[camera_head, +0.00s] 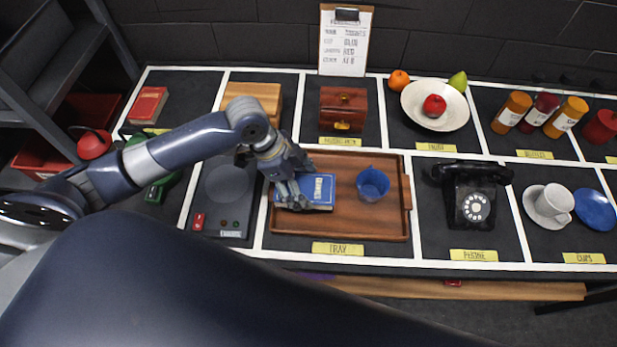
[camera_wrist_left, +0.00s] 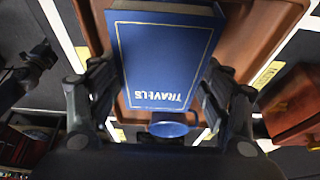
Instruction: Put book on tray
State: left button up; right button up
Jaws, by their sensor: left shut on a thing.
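The blue book (camera_head: 320,188) is over the left part of the brown wooden tray (camera_head: 345,222). My left gripper (camera_head: 293,190) is shut on the book's left end in the head view. In the left wrist view, the book (camera_wrist_left: 160,55) sits between the two fingers of the gripper (camera_wrist_left: 160,100), its cover reading "TRAVELS", with the tray (camera_wrist_left: 265,30) behind it. I cannot tell whether the book touches the tray. A blue cup (camera_head: 373,186) stands on the tray to the right of the book. My right gripper is not in view.
A black telephone (camera_head: 470,200) stands right of the tray. A dark device with a red button (camera_head: 198,221) is left of it. A red-brown box (camera_head: 343,108) and a wooden block (camera_head: 252,97) stand behind. A red book (camera_head: 148,105) lies at the far left. The tray's front right is bare.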

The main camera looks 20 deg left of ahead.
aim_at(302, 177)
pick_arm(q)
jog(key=w, duration=0.3)
jog(key=shift+d+f, duration=0.1)
jog(key=shift+d, duration=0.05)
notch_tip(302, 177, down, 3)
jog(key=shift+r+p, duration=0.1)
jog(key=shift+p, duration=0.55)
jog(key=shift+f, duration=0.4)
jog(key=shift+f, duration=0.1)
jog(key=o, duration=1.2)
jog(key=b+v, duration=0.1)
jog(key=v, duration=1.1)
jog(key=shift+s, duration=0.15)
